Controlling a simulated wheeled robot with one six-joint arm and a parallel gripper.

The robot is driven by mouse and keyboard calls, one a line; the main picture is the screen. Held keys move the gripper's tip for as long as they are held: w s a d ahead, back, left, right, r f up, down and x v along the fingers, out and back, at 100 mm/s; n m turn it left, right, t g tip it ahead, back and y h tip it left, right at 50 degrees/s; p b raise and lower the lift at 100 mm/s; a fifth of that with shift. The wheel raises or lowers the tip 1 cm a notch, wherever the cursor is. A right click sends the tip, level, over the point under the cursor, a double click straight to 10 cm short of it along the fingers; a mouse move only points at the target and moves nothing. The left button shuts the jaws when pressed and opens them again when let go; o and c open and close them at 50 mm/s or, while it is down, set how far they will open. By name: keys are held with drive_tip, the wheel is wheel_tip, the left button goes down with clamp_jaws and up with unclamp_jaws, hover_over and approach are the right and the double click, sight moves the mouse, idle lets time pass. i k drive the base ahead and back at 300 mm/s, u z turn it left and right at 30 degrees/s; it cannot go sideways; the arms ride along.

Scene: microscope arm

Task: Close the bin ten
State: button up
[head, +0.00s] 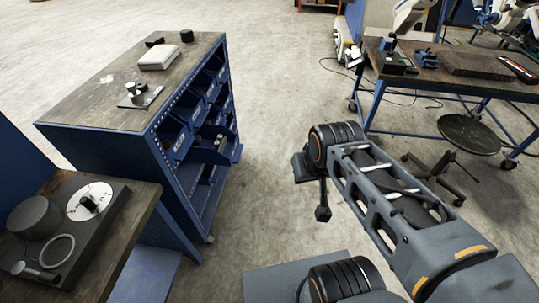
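A blue cabinet (165,160) with rows of blue bins in its right-facing side stands left of centre. One lower bin (208,155) sticks out of its row, with small items showing in it. Other bins, such as one with a white label (178,143), sit in the rows above and beside it. The labels are too small to read, so I cannot tell which is bin ten. A dark end part of my arm, seemingly my gripper (322,212), hangs beyond the elbow, right of the cabinet and apart from it. Its fingers are not clear.
The wooden cabinet top (100,98) carries a pale box (159,57) and small dark parts. A bench with a turntable-like device (80,228) is at lower left. A workbench (440,88) and round stool (468,134) stand right. Bare floor (275,100) lies between cabinet and arm.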

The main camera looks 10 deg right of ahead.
sight(202, 150)
drive_tip(key=u, duration=0.45)
drive_tip(key=i, duration=0.85)
drive_tip(key=z, duration=0.1)
drive_tip(key=k, duration=0.6)
drive_tip(key=u, duration=0.3)
drive_tip(key=i, duration=1.1)
drive_tip(key=z, duration=0.3)
